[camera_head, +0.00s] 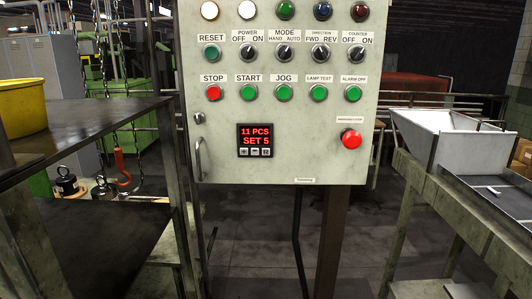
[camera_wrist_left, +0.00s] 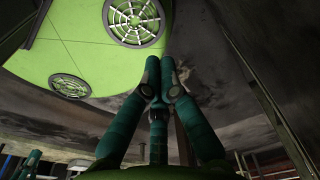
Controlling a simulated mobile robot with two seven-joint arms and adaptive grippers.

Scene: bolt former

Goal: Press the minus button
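A grey control cabinet (camera_head: 300,170) faces me in the head view. Its small black counter panel (camera_head: 255,134) reads "11 PCS, SET 5" in red. Under the text is a row of three tiny buttons. The middle one appears to be the minus button (camera_head: 255,152), though its mark is very small. My left gripper (camera_wrist_left: 160,68) shows only in the left wrist view. Its teal fingers come together at the tips with nothing between them, so it looks shut and empty. It is not near the panel in the head view. My right gripper is in neither view.
A red emergency button (camera_head: 351,139) and rows of green buttons and knobs share the cabinet front. A dark table with a yellow bin (camera_head: 22,106) stands left. A metal hopper (camera_head: 440,135) stands right. The space before the panel is clear.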

